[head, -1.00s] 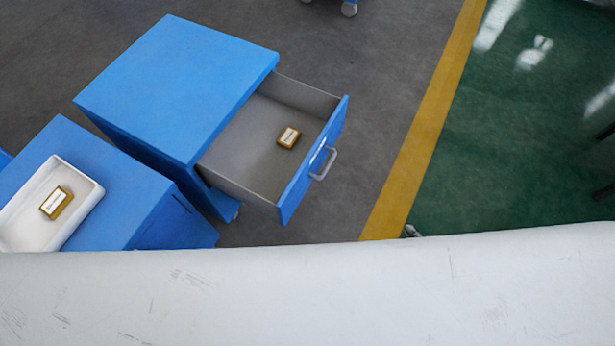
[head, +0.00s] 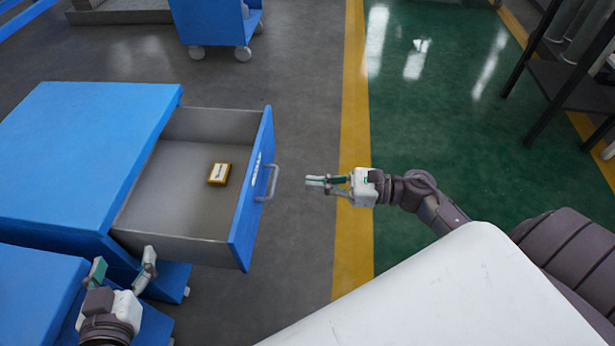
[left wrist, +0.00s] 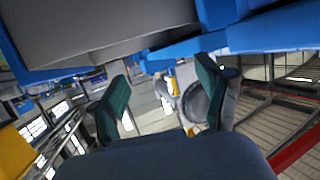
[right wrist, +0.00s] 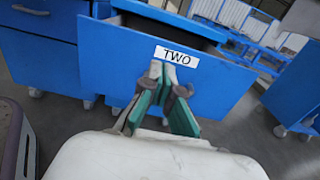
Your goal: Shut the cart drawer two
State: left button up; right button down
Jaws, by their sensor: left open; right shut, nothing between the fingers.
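The cart drawer (head: 180,220) stands pulled out of the blue cart (head: 80,150), with a grey inside and a blue front. A small gold and white box (head: 219,174) lies in it. The drawer front carries a grey handle (head: 268,182). In the right wrist view the front (right wrist: 110,60) bears a label reading TWO (right wrist: 176,56). My right gripper (head: 310,182) is shut and empty, apart from the handle and facing the front. My left gripper (head: 122,262) is open and empty by the drawer's near side; the left wrist view shows its fingers (left wrist: 165,95) apart.
A second blue cart (head: 30,290) stands at the lower left, near my left gripper. Another blue wheeled cart (head: 215,22) is at the back. A dark rack (head: 570,80) stands at the far right. The floor (head: 305,110) right of the drawer is clear.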

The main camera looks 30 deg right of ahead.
aim_at(252, 178)
pick_arm(q)
jog(key=shift+w+d+r+t+h, duration=0.15)
jog(key=shift+w+r+t, duration=0.1)
jog(key=shift+r, duration=0.15)
jog(key=shift+w+d+r+t+h, duration=0.15)
jog(key=shift+r+t, duration=0.1)
jog(key=shift+r, duration=0.15)
pick_arm(e)
jog(key=x, duration=1.1)
jog(key=shift+w+a, duration=0.15)
pick_arm(q)
jog(key=shift+a, duration=0.1)
pick_arm(e)
jog(key=shift+w+a, duration=0.25)
jog(key=shift+a, duration=0.1)
pick_arm(q)
jog(key=s+d+r+t+h+b, duration=0.1)
jog(key=s+r+t+h+b, duration=0.2)
jog(key=r+t, duration=0.7)
notch_tip(252, 178, up, 4)
jog(key=shift+s+d+r+b, duration=0.15)
jog(key=shift+s+r+b, duration=0.1)
jog(key=shift+b, duration=0.35)
pick_arm(e)
jog(key=x, duration=2.1)
